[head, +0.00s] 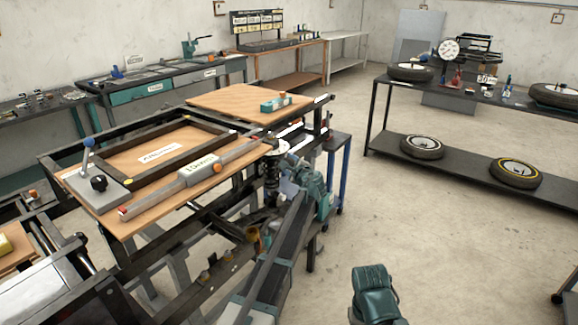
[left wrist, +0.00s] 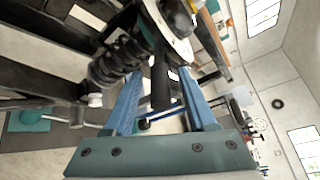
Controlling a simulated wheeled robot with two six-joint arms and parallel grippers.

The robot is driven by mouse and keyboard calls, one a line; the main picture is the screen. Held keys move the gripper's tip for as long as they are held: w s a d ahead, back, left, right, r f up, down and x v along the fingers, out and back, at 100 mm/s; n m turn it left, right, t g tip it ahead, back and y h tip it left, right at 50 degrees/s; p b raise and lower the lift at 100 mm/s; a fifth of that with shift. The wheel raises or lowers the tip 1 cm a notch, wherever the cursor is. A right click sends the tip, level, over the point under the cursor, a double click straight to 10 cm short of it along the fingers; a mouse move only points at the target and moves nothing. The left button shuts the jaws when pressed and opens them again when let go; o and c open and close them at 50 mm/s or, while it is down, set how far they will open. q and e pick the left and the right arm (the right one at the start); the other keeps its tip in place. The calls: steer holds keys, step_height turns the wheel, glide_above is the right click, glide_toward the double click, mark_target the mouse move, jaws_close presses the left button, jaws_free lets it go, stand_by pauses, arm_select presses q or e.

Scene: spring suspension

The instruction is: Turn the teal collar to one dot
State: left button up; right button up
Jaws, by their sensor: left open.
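A suspension unit with a dark coil spring (head: 271,174) hangs under a pale round plate (head: 284,147) at the right side of the black frame. The spring (left wrist: 120,60) and the pale plate (left wrist: 172,32) also show in the left wrist view. My left gripper (head: 288,177) is beside the suspension unit. Its blue fingers (left wrist: 162,80) are apart, with a dark cylinder (left wrist: 160,88) seen between them; I cannot tell whether they touch it. I cannot make out the teal collar or its dots. My right gripper's fingers are not visible.
A long gauge bar (head: 197,174) lies across the board beside the suspension. A small teal box (head: 276,104) sits on the farther board. A black shelf (head: 450,165) with wheels stands at the right. The floor between is clear.

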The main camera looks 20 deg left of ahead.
arm_select(q)
jaws_close()
stand_by(0.3)
stand_by(1.2)
